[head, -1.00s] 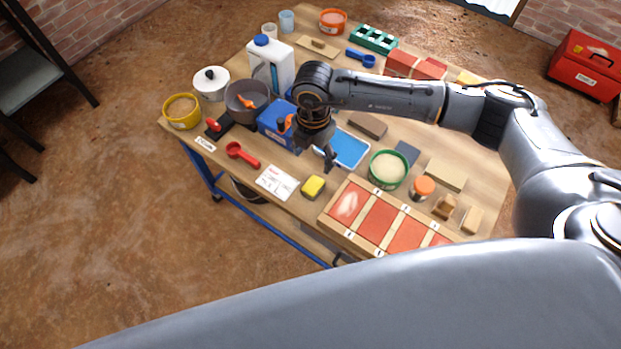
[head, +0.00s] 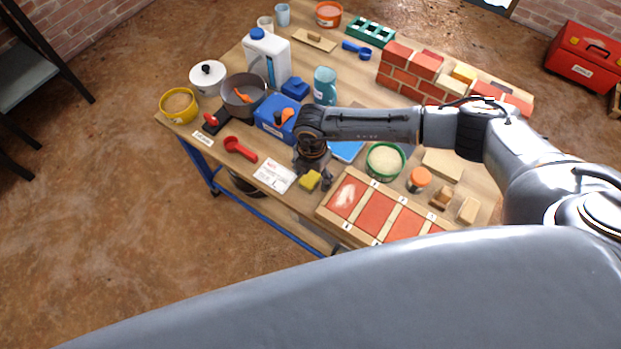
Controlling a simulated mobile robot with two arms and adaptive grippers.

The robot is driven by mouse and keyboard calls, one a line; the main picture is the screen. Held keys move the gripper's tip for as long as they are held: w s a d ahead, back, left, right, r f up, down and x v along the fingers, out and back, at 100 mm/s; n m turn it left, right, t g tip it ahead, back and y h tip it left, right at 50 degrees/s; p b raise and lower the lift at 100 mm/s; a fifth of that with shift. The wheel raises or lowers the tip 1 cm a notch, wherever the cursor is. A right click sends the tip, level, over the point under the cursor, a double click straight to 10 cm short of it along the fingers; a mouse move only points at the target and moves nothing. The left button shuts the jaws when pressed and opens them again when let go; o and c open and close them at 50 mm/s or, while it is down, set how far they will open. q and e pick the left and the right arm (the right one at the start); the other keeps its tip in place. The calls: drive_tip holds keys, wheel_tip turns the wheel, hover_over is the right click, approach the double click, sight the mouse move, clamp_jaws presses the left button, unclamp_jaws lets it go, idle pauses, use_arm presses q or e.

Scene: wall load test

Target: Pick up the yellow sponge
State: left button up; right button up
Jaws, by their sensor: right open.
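The yellow sponge (head: 310,181) lies on the wooden table near its front edge, between a white printed card and a wooden tray with red panels. My right gripper (head: 313,177) is right over the sponge, pointing down, with its fingers at the sponge's sides. Its jaws are open. Part of the sponge is hidden by the gripper, and I cannot tell whether the fingers touch it. My left gripper is not in view.
The white card (head: 275,176) and red scoop (head: 241,149) lie left of the sponge. The red-panelled tray (head: 327,214) is close on its right. A blue box (head: 268,122) stands behind, and a green tub (head: 403,157) of pale powder is to the right.

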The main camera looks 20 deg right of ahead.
drive_tip(key=c, duration=1.1)
drive_tip(key=shift+r, duration=0.1)
drive_tip(key=shift+r, duration=0.55)
drive_tip(key=s+a+r, duration=0.3)
drive_tip(key=r, duration=0.1)
drive_tip(key=s+a+r, duration=0.3)
drive_tip(key=a+r, duration=0.1)
drive_tip(key=s+a+r, duration=0.3)
drive_tip(key=r, duration=0.1)
drive_tip(key=shift+s+a+b, duration=0.2)
drive_tip(key=shift+b, duration=0.15)
drive_tip(key=shift+f, duration=0.1)
